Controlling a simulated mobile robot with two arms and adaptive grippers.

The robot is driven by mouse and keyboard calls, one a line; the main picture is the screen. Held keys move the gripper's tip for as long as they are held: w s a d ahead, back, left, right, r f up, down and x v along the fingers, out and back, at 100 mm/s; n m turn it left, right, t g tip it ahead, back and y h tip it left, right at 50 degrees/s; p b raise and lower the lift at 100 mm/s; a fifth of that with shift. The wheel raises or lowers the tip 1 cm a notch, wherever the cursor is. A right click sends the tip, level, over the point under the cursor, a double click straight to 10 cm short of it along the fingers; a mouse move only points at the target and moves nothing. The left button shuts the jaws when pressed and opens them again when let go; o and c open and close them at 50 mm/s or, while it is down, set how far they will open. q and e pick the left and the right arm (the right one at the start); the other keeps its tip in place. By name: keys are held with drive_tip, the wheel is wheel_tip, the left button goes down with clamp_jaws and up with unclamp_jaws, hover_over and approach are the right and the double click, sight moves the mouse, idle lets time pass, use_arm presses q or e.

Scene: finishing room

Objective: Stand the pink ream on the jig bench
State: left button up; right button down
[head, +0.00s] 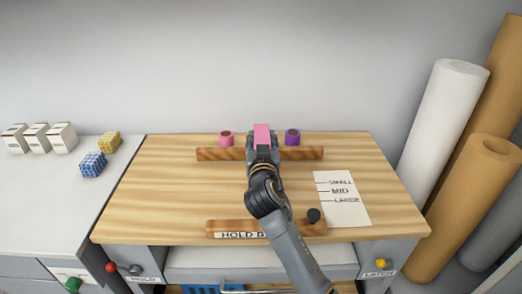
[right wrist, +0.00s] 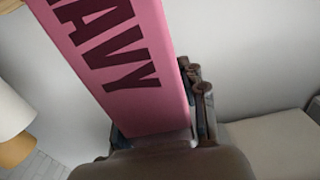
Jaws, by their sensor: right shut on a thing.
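The pink ream (head: 262,132) is at the back middle of the wooden jig bench (head: 160,190). It also fills much of the right wrist view (right wrist: 115,60), with dark letters ending in "AVY" on its face. My right gripper (head: 262,144) is shut on the ream, with fingers on both sides of it. The arm reaches from the front over the bench. I cannot tell whether the ream touches the bench top, because the gripper covers its lower part. My left gripper is not in view.
A wooden rail (head: 300,153) runs along the back, with a pink roll (head: 226,139) and a purple roll (head: 292,137) beside it. A front rail (head: 225,227), black knob (head: 313,215) and size card (head: 343,200) lie nearer. Boxes (head: 61,137) stand left; tall rolls (head: 440,130) stand right.

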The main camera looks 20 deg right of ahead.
drive_tip(key=shift+w, duration=0.2)
drive_tip(key=f, duration=0.3)
drive_tip(key=shift+w+f, duration=0.2)
drive_tip(key=shift+f, duration=0.15)
drive_tip(key=c, duration=0.7)
unclamp_jaws()
drive_tip(key=shift+f, duration=0.2)
drive_tip(key=shift+c, duration=0.2)
drive_tip(key=shift+s, duration=0.1)
drive_tip(key=shift+r, duration=0.1)
